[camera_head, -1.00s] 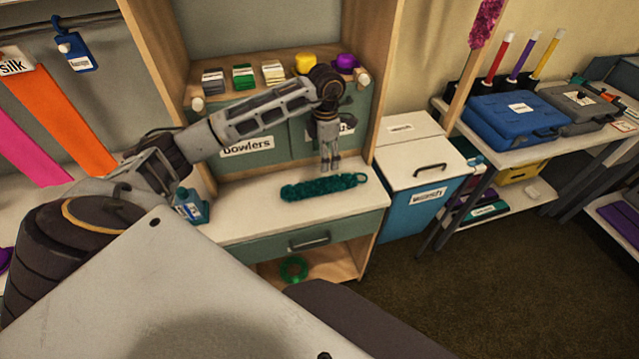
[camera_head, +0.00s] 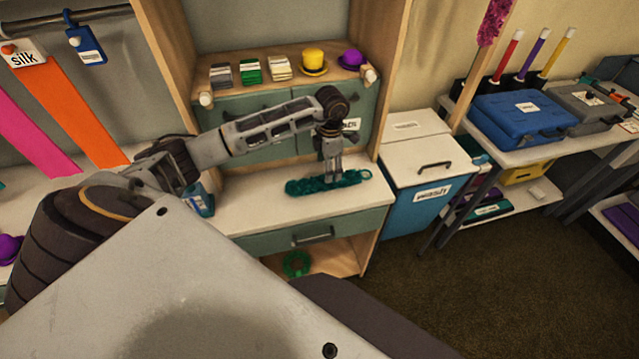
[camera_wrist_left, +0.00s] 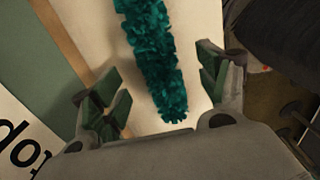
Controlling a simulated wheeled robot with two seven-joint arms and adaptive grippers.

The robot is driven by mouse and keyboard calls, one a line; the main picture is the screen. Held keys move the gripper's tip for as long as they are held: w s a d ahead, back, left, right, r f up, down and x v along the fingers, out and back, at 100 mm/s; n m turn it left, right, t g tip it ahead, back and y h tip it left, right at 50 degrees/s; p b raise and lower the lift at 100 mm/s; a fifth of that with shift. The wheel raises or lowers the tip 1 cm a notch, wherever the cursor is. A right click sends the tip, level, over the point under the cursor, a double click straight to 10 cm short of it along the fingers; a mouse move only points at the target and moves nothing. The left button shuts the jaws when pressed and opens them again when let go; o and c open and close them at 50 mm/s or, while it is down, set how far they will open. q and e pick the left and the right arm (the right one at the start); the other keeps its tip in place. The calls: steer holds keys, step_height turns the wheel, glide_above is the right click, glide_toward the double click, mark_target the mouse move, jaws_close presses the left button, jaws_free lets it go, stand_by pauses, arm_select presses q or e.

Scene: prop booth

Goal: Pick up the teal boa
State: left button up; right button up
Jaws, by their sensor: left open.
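The teal boa (camera_head: 308,186) lies stretched out on the white counter (camera_head: 255,215) of the wooden cabinet in the head view. My left gripper (camera_head: 333,180) points down at the boa's right part. Its fingers hide some of the boa there. In the left wrist view the boa (camera_wrist_left: 152,55) runs from the top edge down between the two open fingers of my left gripper (camera_wrist_left: 160,95). Neither finger touches the boa in that view, and a gap shows on each side. My right gripper is not in view.
A blue bottle (camera_head: 200,199) stands at the counter's left end. Above the counter is a shelf with folded cloths, a yellow hat (camera_head: 313,61) and a purple hat (camera_head: 351,60). A white-lidded blue bin (camera_head: 415,211) stands right of the cabinet. A green ring (camera_head: 296,264) lies below.

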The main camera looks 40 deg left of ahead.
arm_select(q)
steer(key=shift+f, duration=0.95)
steer(key=shift+w+f, duration=0.1)
steer(key=shift+f, duration=0.25)
steer(key=shift+w+f+p, duration=0.2)
steer(key=shift+f+p, duration=0.15)
steer(key=shift+f, duration=0.35)
steer(key=shift+w+f, duration=0.1)
steer(key=shift+f, duration=1.4)
steer(key=shift+a+f, duration=0.1)
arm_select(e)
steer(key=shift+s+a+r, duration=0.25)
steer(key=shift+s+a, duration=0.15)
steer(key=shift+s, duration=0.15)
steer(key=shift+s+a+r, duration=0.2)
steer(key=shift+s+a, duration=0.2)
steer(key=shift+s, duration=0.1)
